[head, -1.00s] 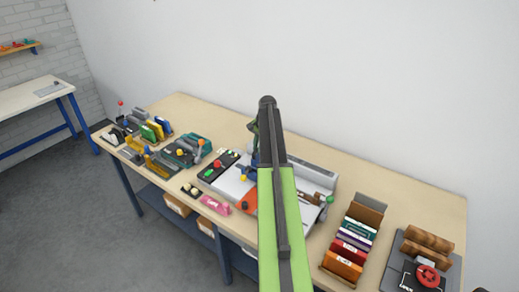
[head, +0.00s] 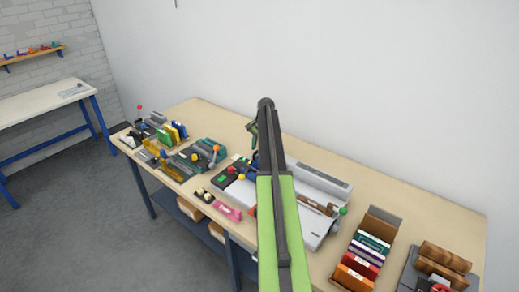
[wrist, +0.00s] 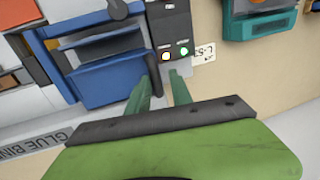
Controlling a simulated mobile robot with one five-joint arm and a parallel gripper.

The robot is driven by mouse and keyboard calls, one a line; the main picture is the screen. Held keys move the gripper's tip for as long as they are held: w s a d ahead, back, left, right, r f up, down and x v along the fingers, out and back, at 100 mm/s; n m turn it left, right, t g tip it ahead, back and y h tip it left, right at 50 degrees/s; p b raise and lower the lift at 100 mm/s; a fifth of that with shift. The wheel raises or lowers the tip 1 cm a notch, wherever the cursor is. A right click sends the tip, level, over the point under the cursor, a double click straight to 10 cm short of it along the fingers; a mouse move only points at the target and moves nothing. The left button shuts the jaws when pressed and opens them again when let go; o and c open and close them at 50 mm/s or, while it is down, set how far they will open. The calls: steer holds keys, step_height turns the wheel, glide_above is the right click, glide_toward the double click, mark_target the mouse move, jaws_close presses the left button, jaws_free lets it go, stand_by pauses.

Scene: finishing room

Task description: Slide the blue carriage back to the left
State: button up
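The blue carriage (wrist: 108,78) of the glue binder fills the upper left of the wrist view. In the head view only a sliver of blue (head: 254,162) shows beside my arm, which hides the rest. The grey machine bed (head: 310,229) extends to the right. The carriage lies just left of the left finger in the wrist view. I cannot tell whether they touch. The gripper's tips are not clear in the head view.
A dark control box (wrist: 172,38) with a white and a green light lies just beyond the fingers. A teal device (wrist: 258,18) is at the upper right. On the bench, a card rack (head: 366,250) stands right of the machine; a pink item (head: 229,212) lies in front.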

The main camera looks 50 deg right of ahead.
steer(key=shift+o, duration=1.4)
steer(key=shift+w, duration=0.1)
steer(key=shift+s+r, duration=0.1)
steer(key=shift+s, duration=0.1)
steer(key=p+v, duration=1.7)
steer(key=shift+w, duration=0.1)
